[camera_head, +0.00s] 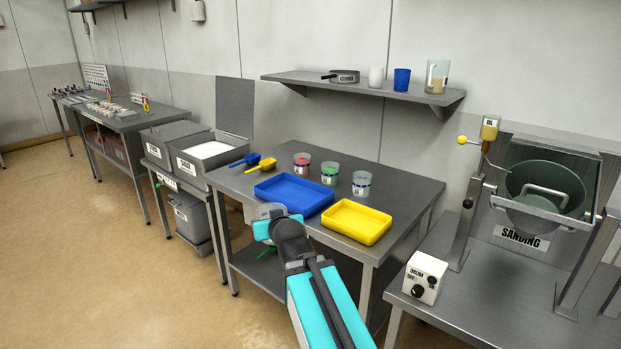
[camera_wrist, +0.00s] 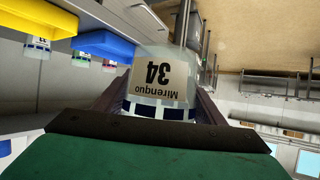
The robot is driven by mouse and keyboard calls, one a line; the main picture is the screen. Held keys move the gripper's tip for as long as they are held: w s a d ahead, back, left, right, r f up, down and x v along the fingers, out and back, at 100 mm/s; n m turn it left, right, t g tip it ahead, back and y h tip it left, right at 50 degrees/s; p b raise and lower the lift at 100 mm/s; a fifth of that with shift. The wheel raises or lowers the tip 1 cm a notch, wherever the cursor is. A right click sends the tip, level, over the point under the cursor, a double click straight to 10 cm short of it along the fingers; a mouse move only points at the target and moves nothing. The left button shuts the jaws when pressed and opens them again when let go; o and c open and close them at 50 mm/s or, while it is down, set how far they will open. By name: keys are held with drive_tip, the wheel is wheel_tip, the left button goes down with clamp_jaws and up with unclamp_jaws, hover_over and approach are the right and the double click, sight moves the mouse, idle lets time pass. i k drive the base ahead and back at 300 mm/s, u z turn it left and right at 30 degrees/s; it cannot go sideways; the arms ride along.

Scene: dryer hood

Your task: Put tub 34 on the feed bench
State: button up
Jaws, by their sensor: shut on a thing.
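Tub 34 (camera_wrist: 150,110) is a clear tub with a pale label reading "Mirenquo 34" and a band of dark blue squares. It appears upside down in the wrist view. My gripper (camera_wrist: 160,104) is shut on it, one finger at each side. In the head view my gripper (camera_head: 268,219) is at the front left edge of the middle bench (camera_head: 405,185), left of the yellow tray. The held tub is mostly hidden there. No sign in view reads feed bench, so I cannot tell which bench that is.
The middle bench holds a blue tray (camera_head: 293,194), a yellow tray (camera_head: 356,221), several labelled tubs (camera_head: 329,173) and blue and yellow scoops. A drum (camera_head: 545,185) marked "SANDING" and a control box (camera_head: 424,278) stand on the right bench. Grey bins (camera_head: 208,152) stand left.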

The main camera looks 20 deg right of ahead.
sight(396, 207)
drive_tip(key=z, duration=0.05)
drive_tip(key=i, duration=0.95)
drive_tip(key=z, duration=0.05)
